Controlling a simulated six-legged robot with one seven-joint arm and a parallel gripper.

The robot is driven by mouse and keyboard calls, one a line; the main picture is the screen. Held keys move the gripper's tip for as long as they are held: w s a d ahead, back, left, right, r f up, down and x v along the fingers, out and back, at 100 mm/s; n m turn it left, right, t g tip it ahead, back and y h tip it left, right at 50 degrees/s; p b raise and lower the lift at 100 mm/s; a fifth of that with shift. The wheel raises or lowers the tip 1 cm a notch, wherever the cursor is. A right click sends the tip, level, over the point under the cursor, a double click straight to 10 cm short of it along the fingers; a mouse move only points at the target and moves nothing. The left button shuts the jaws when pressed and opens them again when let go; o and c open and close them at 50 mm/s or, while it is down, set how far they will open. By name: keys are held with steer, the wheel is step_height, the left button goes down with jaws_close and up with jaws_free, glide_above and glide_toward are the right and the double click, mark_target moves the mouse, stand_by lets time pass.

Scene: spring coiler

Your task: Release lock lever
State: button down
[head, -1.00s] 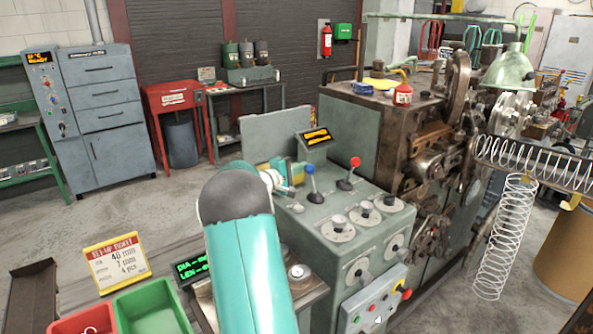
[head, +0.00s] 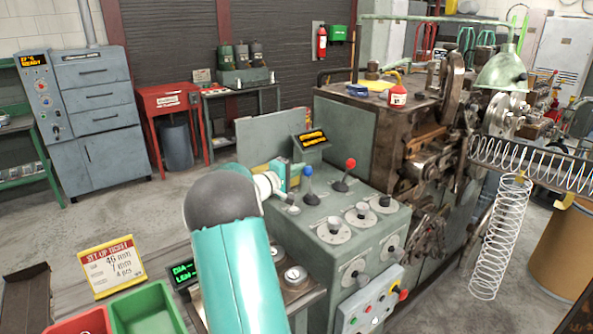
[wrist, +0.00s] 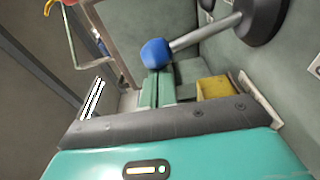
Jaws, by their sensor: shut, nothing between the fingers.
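A lever with a blue knob (head: 308,171) stands on the green console (head: 330,222), leaning slightly. A lever with a red knob (head: 350,164) stands to its right. I cannot tell by a label which is the lock lever. My gripper (head: 287,178) is just left of the blue-knobbed lever in the head view, partly behind my arm. In the wrist view my gripper (wrist: 157,82) is shut and empty. Its fingertips point at the blue knob (wrist: 155,53), which nearly meets them in the picture. I cannot tell whether they touch.
A small display (head: 312,138) stands behind the levers. Several dial knobs (head: 361,215) and a button panel (head: 370,304) are at the console's front. The coiling machine (head: 430,150) is to the right. A set-up ticket (head: 112,266) and a green bin (head: 150,310) are at lower left.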

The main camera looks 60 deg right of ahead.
steer(key=shift+s+a+r+m+g+h, duration=0.15)
steer(key=shift+s+a+m, duration=0.3)
steer(key=shift+s+m, duration=0.45)
steer(key=shift+s+a+r+m+g+h, duration=0.15)
steer(key=shift+s+a+m, duration=0.25)
steer(key=shift+s+m, duration=0.5)
steer(key=shift+s+a+r+m, duration=0.15)
steer(key=shift+s+a+m, duration=0.3)
steer(key=shift+s+m, duration=0.4)
steer(key=shift+s, duration=0.1)
steer(key=shift+a+f, duration=0.1)
